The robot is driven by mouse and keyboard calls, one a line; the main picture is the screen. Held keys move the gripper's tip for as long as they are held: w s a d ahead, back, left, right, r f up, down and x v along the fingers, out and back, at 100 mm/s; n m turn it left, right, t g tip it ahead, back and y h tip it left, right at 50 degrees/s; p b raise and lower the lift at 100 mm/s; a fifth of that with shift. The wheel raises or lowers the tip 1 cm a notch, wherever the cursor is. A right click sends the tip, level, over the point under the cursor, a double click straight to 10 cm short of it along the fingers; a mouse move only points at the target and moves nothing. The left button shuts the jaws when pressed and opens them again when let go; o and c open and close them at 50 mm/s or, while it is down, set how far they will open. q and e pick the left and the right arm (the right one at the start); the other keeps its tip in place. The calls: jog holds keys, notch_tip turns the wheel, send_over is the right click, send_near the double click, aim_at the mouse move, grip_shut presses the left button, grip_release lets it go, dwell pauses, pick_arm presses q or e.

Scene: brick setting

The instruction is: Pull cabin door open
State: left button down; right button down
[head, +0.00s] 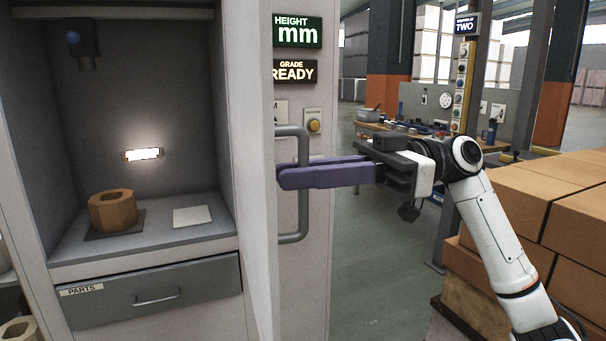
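The cabin door (254,150) shows nearly edge-on as a pale upright panel and stands open, with the cabin inside visible to its left. Its grey D-shaped handle (304,225) sticks out to the right. My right gripper (290,176), with purple fingers, reaches in from the right. One finger passes in front of the handle's upright bar and the other behind it, with little gap, so it looks shut on the bar. The fingers hide the bar's middle. My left gripper is not in view.
Inside the cabin are a brown hollow brick (113,209) on a dark pad, a white plate (191,216) and a lit lamp (143,154). A parts drawer (155,291) is below. Stacked brown bricks (515,205) stand right, near my arm. Floor between is clear.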

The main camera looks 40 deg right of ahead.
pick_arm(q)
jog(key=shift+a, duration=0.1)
pick_arm(e)
jog(key=c, duration=1.8)
grip_release()
jog(key=shift+d, duration=0.1)
pick_arm(q)
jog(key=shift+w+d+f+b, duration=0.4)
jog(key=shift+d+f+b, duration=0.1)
jog(key=shift+b, duration=0.65)
pick_arm(e)
jog(key=v, duration=1)
jog(key=shift+d, duration=0.15)
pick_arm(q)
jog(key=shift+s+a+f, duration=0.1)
